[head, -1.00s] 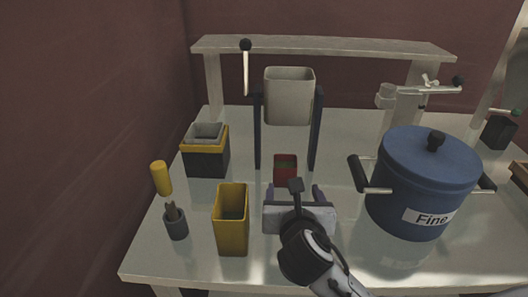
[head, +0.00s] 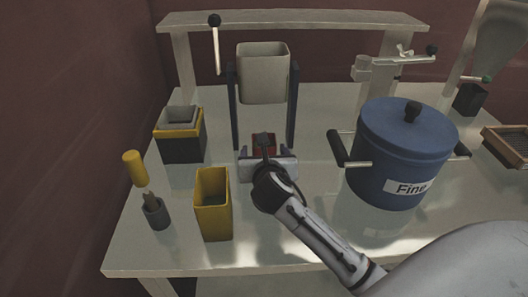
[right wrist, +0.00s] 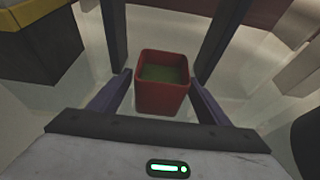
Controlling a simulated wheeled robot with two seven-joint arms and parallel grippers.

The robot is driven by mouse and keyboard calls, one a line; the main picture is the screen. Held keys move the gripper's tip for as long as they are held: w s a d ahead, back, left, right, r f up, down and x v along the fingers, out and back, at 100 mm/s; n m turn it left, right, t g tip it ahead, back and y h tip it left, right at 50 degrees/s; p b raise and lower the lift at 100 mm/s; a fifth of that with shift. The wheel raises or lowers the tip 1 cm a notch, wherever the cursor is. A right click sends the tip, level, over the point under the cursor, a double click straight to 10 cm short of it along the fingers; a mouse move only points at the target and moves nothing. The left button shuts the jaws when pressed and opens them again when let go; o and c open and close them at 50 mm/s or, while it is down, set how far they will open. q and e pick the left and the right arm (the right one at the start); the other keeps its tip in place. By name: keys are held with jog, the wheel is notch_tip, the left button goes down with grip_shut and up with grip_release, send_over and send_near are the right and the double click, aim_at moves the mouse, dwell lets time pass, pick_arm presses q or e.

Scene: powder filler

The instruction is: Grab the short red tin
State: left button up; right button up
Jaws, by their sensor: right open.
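The short red tin (head: 263,139) stands upright on the table under the grey hopper (head: 263,73), between its two dark posts. It is mostly hidden behind my right gripper (head: 268,153) in the head view. In the right wrist view the red tin (right wrist: 162,85) is open-topped with greenish contents. The fingers of my right gripper (right wrist: 160,98) are open, one on each side of the tin, with small gaps visible. My left gripper is not in view.
A tall yellow tin (head: 212,204) stands at the front left. A dark cup (head: 156,213), a yellow-handled tool (head: 135,168) and stacked boxes (head: 180,137) are further left. A blue pot (head: 405,155) labelled "Fine" stands right.

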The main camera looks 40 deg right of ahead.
jog(key=c, duration=1.3)
jog(key=shift+r, duration=0.1)
jog(key=shift+c, duration=0.2)
